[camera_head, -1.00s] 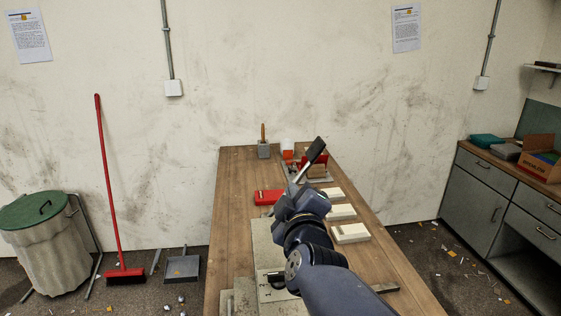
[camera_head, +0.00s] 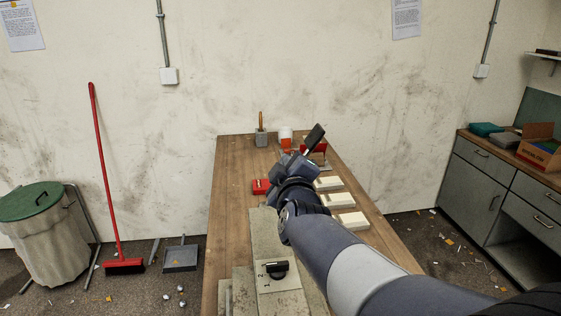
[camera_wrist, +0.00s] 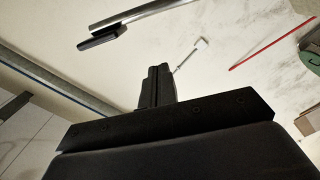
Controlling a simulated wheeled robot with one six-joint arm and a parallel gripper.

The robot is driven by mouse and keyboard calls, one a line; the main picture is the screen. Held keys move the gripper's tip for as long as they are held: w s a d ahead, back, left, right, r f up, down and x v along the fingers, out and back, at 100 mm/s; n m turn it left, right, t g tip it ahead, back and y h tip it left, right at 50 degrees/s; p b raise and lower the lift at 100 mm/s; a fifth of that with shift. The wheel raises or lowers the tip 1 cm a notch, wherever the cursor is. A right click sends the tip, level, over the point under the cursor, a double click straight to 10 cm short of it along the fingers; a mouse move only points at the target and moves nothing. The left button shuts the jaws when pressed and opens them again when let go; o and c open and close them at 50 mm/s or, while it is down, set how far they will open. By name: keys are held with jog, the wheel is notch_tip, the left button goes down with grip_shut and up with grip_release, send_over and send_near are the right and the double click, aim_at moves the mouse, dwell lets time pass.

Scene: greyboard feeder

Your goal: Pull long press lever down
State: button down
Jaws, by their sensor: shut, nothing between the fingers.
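The long press lever (camera_head: 315,136) has a black grip on a metal rod and rises at a tilt behind my arm. Its red press (camera_head: 316,150) stands near the far end of the table, partly hidden by my arm. My gripper (camera_head: 283,160) is in front of the press, and my wrist hides most of it. In the wrist view my two black fingers (camera_wrist: 157,86) are shut together with nothing between them. The lever's black grip (camera_wrist: 103,40) and metal rod are above and left of the fingertips there, apart from them.
The wooden table (camera_head: 232,170) carries a red box (camera_head: 261,187), several pale blocks (camera_head: 341,200) on the right, a pot (camera_head: 261,138) at the back, and a black knob (camera_head: 277,269) on a grey plate in front. The table's left strip is clear.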

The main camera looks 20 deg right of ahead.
jog(key=w+d+f+p, duration=0.1)
jog(key=w+d+f, duration=0.1)
jog(key=w+d, duration=0.1)
jog(key=shift+w+d+f, duration=0.15)
jog(key=shift+w+d, duration=0.25)
jog(key=shift+d, duration=0.2)
jog(key=shift+f, duration=0.2)
